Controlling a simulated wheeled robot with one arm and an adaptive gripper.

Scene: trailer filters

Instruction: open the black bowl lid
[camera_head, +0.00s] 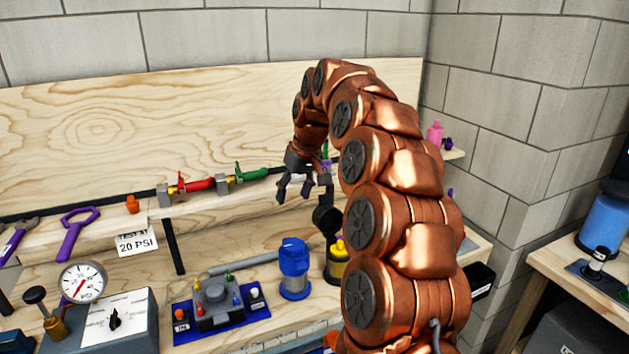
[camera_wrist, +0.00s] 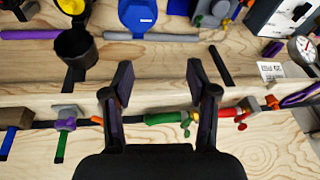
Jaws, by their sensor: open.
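The black bowl (camera_head: 335,270) stands on the bench behind my arm, with a yellow part showing at its top. A round black cup-like piece, apparently its lid (camera_head: 325,217), stands raised above it; my arm hides part of both. In the wrist view the raised lid (camera_wrist: 76,45) is at the upper left, tilted, with the yellow part (camera_wrist: 72,5) cut off at the top edge. My gripper (camera_head: 295,188) is open and empty, up and left of the lid in the head view. In the wrist view my gripper (camera_wrist: 160,82) has both fingers apart, not touching the lid.
A blue bowl (camera_head: 294,270) stands left of the black one. A grey bar (camera_head: 243,262) lies behind it. Red and green handled valves (camera_head: 250,175) line the back ledge. A blue-based control box (camera_head: 216,305) and a gauge (camera_head: 83,283) are further left.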

